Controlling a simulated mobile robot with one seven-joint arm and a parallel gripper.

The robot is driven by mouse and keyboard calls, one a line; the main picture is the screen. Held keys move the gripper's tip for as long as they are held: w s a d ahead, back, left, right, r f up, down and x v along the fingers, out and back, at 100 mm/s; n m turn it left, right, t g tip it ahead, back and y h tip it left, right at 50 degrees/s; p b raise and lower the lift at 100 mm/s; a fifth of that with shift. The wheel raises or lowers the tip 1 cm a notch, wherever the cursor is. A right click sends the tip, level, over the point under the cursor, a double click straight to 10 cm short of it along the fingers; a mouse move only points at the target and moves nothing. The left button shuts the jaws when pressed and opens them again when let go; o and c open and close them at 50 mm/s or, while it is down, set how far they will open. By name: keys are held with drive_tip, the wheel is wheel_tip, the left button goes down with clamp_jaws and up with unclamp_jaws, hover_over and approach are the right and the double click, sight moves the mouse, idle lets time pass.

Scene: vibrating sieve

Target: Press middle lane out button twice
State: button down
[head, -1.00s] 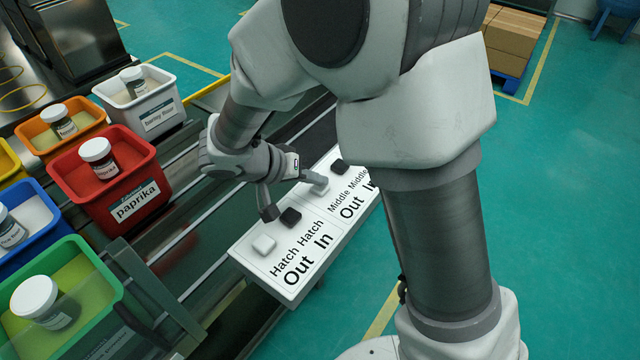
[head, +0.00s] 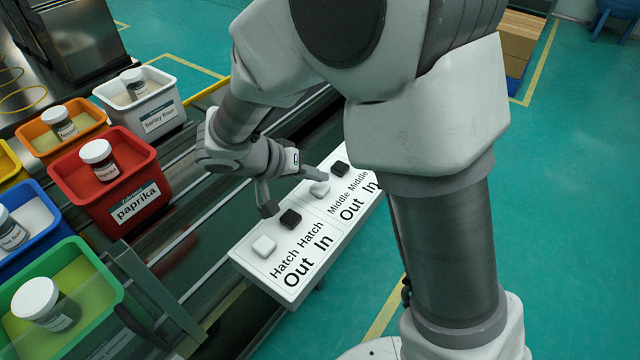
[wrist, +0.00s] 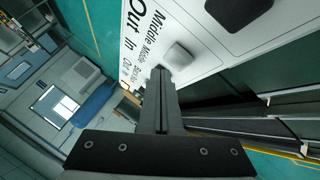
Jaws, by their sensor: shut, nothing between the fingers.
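The white Middle Out button (head: 320,188) sits on the white control panel (head: 290,285), above the label "Middle Out". My gripper (head: 313,173) is shut and empty, with its fingertips just above and behind this button. In the wrist view, the closed fingertips (wrist: 162,72) point at the panel beside the same white button (wrist: 181,56). I cannot tell whether they touch it. The dark Middle In button (head: 340,169) is farther along the panel. The dark Hatch In button (head: 291,219) and the white Hatch Out button (head: 263,246) are nearer.
A red paprika bin (head: 65,176), a white bin (head: 113,103), an orange bin (head: 40,128), a blue bin (head: 48,228) and a green bin (head: 95,262) hold jars at the left. Conveyor rails run behind the panel. Green floor is open at the right.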

sight(316, 189)
drive_tip(key=shift+r, duration=0.1)
drive_tip(key=shift+r+p, duration=1.15)
drive_tip(key=shift+r, duration=1.25)
idle(0.8)
wheel_tip(316, 189, up, 4)
drive_tip(key=n+t+y+p, duration=0.1)
drive_tip(key=n, duration=0.6)
drive_tip(key=n+t+y+p, duration=0.1)
drive_tip(key=n+p, duration=0.1)
drive_tip(key=n, duration=0.6)
drive_tip(key=n+y+p, duration=0.1)
drive_tip(key=n, duration=0.6)
drive_tip(key=shift+f+n+t, duration=0.1)
drive_tip(key=shift+n+t, duration=0.3)
drive_tip(key=shift+f, duration=0.1)
wheel_tip(316, 189, down, 9)
drive_tip(key=b, duration=0.7)
